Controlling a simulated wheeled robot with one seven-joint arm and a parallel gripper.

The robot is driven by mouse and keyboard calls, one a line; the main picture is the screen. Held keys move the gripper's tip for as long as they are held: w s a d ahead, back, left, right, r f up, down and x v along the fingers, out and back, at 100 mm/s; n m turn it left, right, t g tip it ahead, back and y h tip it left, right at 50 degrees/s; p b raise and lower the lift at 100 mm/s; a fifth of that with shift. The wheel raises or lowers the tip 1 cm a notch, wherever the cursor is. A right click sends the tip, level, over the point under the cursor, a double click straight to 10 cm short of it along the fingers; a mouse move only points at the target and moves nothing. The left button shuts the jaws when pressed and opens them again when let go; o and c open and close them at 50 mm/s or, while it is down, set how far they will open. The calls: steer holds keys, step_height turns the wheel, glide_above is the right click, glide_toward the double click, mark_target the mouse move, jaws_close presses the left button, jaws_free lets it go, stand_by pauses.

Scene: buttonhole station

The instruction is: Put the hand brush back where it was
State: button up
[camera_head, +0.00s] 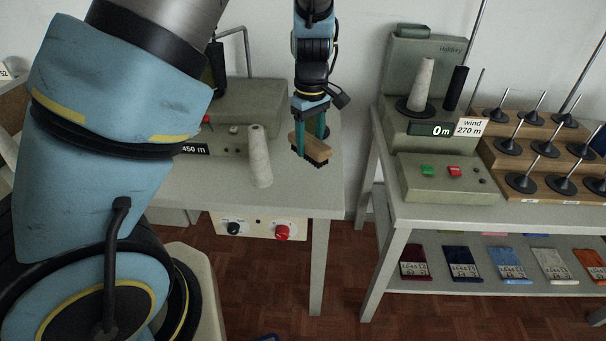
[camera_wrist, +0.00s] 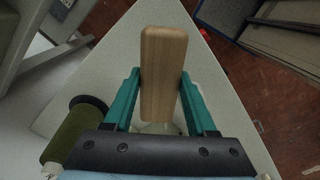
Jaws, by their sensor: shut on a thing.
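The hand brush (camera_head: 311,148) has a light wooden back and dark bristles that point down. My gripper (camera_head: 312,132) is shut on it with teal fingers, one on each long side. In the head view the brush is over the right part of the left table (camera_head: 290,194); I cannot tell whether the bristles touch the tabletop. In the wrist view the wooden back of the brush (camera_wrist: 163,75) is between the two fingers (camera_wrist: 160,95), and its bristles are hidden.
A pale grey thread cone (camera_head: 260,158) stands left of the brush. A grey machine (camera_head: 255,105) is behind it. A gap separates this table from the right table (camera_head: 440,212), which holds a winder (camera_head: 445,180) and a spindle rack (camera_head: 540,160). A dark green spool (camera_wrist: 75,135) shows in the wrist view.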

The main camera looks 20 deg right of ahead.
steer(key=shift+w+d+f, duration=0.1)
steer(key=shift+w+f, duration=0.1)
steer(key=shift+f, duration=0.1)
step_height(320, 180, down, 9)
steer(key=shift+w+f+p, duration=0.1)
steer(key=shift+f+p, duration=0.05)
steer(key=shift+p, duration=0.7)
steer(key=shift+f, duration=0.15)
steer(key=o, duration=1.3)
